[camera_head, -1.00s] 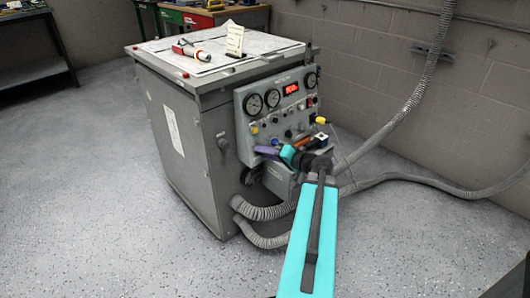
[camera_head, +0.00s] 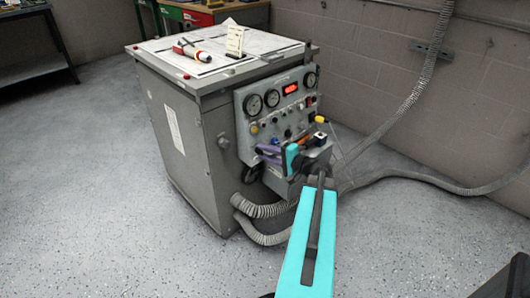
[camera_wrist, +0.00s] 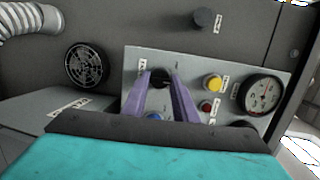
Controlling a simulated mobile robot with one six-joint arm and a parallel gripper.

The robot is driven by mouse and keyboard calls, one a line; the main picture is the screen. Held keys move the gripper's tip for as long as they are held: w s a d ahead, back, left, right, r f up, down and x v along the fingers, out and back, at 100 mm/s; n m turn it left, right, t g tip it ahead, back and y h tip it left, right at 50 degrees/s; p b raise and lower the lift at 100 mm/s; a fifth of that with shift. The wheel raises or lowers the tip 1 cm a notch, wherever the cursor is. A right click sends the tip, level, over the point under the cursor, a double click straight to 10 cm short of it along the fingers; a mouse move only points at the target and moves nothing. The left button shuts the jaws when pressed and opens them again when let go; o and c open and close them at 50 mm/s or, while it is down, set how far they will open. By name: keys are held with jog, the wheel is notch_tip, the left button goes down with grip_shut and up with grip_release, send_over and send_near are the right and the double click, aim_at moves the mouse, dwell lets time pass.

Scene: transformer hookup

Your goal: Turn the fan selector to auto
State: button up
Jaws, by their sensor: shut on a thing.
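The fan selector appears to be the dark round knob (camera_wrist: 160,77) on the grey panel in the wrist view, with a white label beside it. The two purple fingers of my gripper (camera_wrist: 165,82) reach to this knob, one on each side, and are shut on it. The knob's pointer and the label's text cannot be read. In the head view my gripper (camera_head: 266,152) is at the lower left of the cabinet's front panel (camera_head: 270,118), and its fingers hide the knob there.
The round fan grille (camera_wrist: 87,65) is left of the knob. A yellow button (camera_wrist: 213,82), a red button and a gauge (camera_wrist: 262,93) are to its right. Grey hoses (camera_head: 265,210) leave the cabinet low down. Tools lie on the cabinet top (camera_head: 270,45).

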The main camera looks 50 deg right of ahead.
jog(key=o, duration=1)
jog(key=shift+o, duration=0.2)
jog(key=s+d+r+p, duration=0.1)
jog(key=s+r+p, duration=0.1)
jog(key=s, duration=1.1)
jog(key=shift+s+r, duration=0.15)
jog(key=shift+s, duration=0.15)
jog(key=shift+w, duration=0.1)
